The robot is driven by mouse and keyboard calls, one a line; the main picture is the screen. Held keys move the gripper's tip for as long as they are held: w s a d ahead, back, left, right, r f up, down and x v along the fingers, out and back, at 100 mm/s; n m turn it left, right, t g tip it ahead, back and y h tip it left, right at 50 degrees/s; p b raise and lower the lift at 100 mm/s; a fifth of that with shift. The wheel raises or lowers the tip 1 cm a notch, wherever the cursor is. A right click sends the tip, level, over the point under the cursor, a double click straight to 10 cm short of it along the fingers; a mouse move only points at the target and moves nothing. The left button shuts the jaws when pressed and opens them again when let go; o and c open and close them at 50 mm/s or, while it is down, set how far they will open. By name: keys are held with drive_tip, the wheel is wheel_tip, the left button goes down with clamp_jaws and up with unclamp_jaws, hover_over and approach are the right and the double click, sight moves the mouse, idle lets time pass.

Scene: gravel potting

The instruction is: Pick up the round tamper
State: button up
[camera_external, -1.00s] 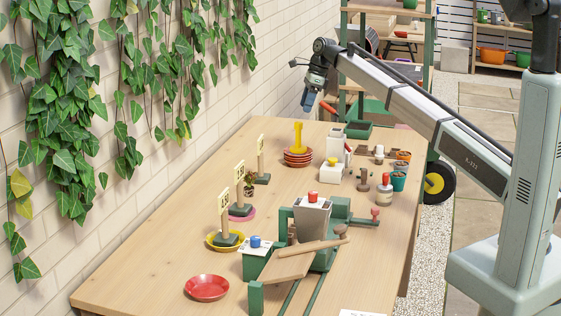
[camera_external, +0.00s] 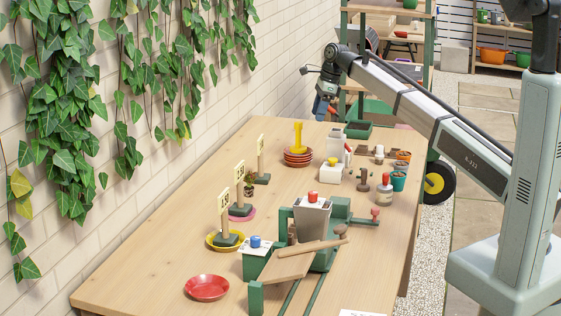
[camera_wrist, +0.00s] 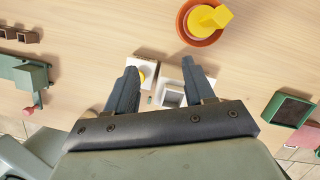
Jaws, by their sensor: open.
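A small dark brown piece with a knob and a round foot (camera_external: 363,180) stands on the right half of the table in the external view. It looks like the round tamper, but it is too small there to be sure. I cannot make it out in the wrist view. My gripper (camera_external: 321,110) is high over the far end of the table, well apart from that piece. In the wrist view my gripper (camera_wrist: 162,75) has its two fingers spread with nothing held between them. White blocks show on the table below the fingers.
A yellow piece (camera_external: 298,137) stands on stacked terracotta saucers (camera_external: 298,159). The white block with a yellow button (camera_external: 331,173), a red-capped bottle (camera_external: 384,189) and small pots (camera_external: 398,181) stand nearby. The green press (camera_external: 322,260) fills the near middle.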

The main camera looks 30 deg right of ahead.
drive_tip(key=s+d+f+n+h, duration=0.1)
drive_tip(key=s+d+f+n, duration=0.15)
drive_tip(key=s, duration=0.95)
drive_tip(key=n+g+h, duration=0.1)
drive_tip(key=n, duration=0.3)
hover_over(365, 169)
drive_tip(key=f, duration=0.2)
drive_tip(key=f+n, duration=0.2)
drive_tip(key=f, duration=0.1)
drive_tip(key=f+n, duration=0.3)
drive_tip(key=f, duration=0.1)
drive_tip(key=shift+d+f+h, duration=0.2)
drive_tip(key=shift+f+h, duration=0.1)
drive_tip(key=shift+h, duration=0.1)
drive_tip(key=shift+w+a+f, duration=0.1)
drive_tip(key=shift+f, duration=1.4)
drive_tip(key=shift+a+f, duration=0.1)
drive_tip(key=shift+f, duration=1.35)
clamp_jaws()
